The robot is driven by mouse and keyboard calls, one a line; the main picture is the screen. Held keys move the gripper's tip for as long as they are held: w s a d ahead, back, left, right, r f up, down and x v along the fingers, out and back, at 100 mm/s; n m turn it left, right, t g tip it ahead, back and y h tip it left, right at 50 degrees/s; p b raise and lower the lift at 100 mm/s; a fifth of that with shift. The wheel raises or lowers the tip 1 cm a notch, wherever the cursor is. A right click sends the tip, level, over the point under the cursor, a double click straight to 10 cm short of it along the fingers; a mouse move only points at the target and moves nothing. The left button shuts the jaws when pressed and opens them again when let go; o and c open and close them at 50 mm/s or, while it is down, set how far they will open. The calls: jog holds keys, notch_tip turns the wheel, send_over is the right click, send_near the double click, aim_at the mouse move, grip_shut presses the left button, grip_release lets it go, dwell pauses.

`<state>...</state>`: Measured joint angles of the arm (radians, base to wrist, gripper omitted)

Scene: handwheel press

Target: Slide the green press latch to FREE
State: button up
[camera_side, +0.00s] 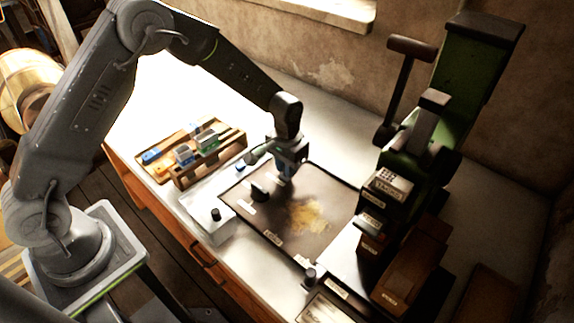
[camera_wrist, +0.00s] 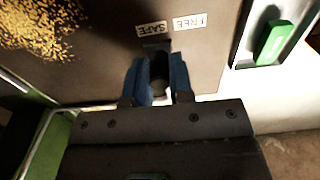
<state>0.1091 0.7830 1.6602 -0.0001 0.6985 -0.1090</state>
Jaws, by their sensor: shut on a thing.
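My gripper (camera_wrist: 158,72) has blue fingers, closed around a dark upright knob (camera_wrist: 158,88) near the edge of the dark panel. This seems to be the latch's grip; its green colour does not show, and the fingers hide much of it. A dark stub in front of the fingers lines up with the SAFE label (camera_wrist: 152,28). The FREE label (camera_wrist: 190,21) lies just right of it, both upside down. In the side view my gripper (camera_side: 284,180) points down at the panel's back edge, hiding the latch.
A wooden rack (camera_side: 222,157) with blue and green pieces stands left. The tall green press (camera_side: 468,75) stands right. A green block (camera_wrist: 273,42) lies right of the labels in the wrist view.

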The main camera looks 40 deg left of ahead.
jog(key=shift+a, duration=1.5)
jog(key=o, duration=1.4)
jog(key=shift+r, duration=4)
